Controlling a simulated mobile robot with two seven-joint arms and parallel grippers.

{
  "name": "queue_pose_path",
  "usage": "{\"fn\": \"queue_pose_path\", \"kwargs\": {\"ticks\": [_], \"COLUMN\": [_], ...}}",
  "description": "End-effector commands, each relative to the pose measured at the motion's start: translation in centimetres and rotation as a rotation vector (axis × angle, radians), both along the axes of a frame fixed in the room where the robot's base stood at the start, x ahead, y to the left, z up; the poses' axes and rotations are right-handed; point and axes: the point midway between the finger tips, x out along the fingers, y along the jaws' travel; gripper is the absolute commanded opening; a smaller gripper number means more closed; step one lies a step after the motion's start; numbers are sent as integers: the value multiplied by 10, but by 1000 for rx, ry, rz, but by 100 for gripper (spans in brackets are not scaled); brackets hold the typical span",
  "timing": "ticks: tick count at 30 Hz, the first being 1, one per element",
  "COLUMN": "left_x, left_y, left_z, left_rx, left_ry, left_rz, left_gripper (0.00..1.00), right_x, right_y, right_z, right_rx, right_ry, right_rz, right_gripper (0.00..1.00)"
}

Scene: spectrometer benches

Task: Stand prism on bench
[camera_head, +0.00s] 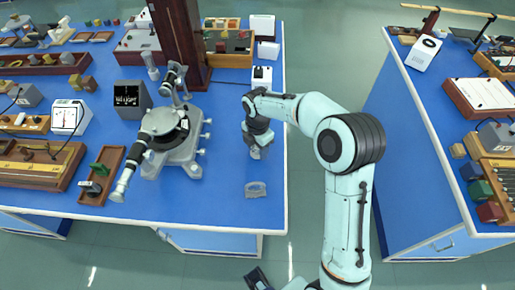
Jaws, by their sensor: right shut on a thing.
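My right gripper (258,143) reaches over the right part of the blue bench (225,205), pointing down, with its jaws shut on a small pale, glassy piece, seemingly the prism (256,154). The piece is very small here and partly hidden by the fingers. I cannot tell whether its underside touches the bench top. A grey spectrometer (176,145) with a round dark table and telescope tubes stands to the left of the gripper. My left gripper is not in view.
A flat grey curved piece (256,189) lies near the bench's front right corner. A wooden tray (101,175) with small items lies left of the spectrometer. A dark wooden post (181,45) rises behind it. A second blue bench (400,130) stands right, across an aisle.

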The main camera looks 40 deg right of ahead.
Motion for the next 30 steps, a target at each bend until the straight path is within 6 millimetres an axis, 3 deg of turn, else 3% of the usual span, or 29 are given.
{"fn": "queue_pose_path", "kwargs": {"ticks": [13,14,15,16,25,30], "left_x": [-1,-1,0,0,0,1], "left_y": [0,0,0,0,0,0], "left_z": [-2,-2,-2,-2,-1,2], "left_rx": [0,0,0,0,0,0], "left_ry": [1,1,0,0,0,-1], "left_rz": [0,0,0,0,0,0], "left_gripper": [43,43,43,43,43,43], "right_x": [0,0,0,0,0,1], "right_y": [0,0,0,0,0,0], "right_z": [-8,-8,-8,-7,-6,12], "right_rx": [0,0,0,0,0,-1], "right_ry": [0,0,0,0,0,-5], "right_rz": [0,0,0,0,0,0], "right_gripper": [19,58,71,77,77,77]}}
